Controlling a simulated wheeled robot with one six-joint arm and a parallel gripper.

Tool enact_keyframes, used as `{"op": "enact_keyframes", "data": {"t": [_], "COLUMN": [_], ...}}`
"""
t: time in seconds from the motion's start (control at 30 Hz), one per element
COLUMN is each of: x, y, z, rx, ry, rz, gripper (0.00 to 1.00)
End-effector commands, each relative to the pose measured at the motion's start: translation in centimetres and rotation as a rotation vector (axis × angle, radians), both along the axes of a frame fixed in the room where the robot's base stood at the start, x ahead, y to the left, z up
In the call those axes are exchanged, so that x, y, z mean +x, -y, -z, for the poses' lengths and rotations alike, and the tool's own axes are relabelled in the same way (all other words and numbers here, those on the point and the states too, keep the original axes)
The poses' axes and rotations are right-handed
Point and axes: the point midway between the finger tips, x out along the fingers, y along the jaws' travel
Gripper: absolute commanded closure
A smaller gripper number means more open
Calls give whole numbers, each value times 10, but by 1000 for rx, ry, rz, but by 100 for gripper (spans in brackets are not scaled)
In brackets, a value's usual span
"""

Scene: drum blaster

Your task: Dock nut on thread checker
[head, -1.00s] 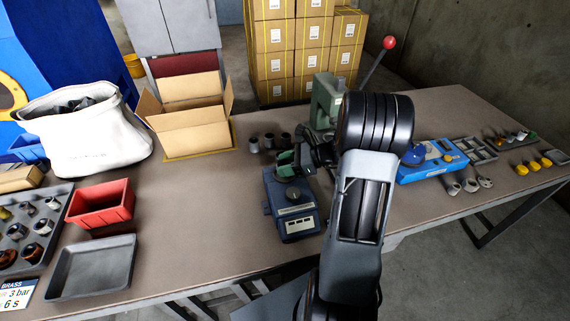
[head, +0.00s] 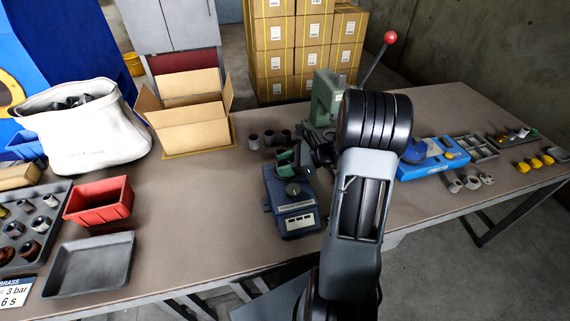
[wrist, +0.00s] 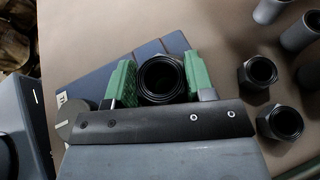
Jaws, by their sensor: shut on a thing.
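My gripper (wrist: 160,86) has green finger pads shut on a dark round nut (wrist: 162,76) with its threaded bore facing the wrist camera. In the head view the green fingers (head: 286,158) are over the back of a dark blue bench device (head: 298,224) with a round knob, which I take to be the thread checker. The wrist view shows its blue top (wrist: 88,90) below the fingers. The nut's underside is hidden, so I cannot tell whether it touches the device. My arm covers the area to the right of it.
Several loose grey nuts (wrist: 257,72) stand right of the gripper. A green lever press (head: 326,100) stands behind it. A blue case (head: 432,158) lies right; a red bin (head: 100,202) and an empty grey tray (head: 90,264) lie left. The table between tray and device is clear.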

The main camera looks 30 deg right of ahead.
Motion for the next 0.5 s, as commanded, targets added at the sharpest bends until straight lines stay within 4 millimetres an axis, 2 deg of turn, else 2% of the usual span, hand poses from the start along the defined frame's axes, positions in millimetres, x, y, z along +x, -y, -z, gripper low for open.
{"op": "enact_keyframes", "data": {"t": [0.5], "x": [0], "y": [0], "z": [-10], "rx": [1], "ry": [1], "rz": [0], "gripper": [81]}}
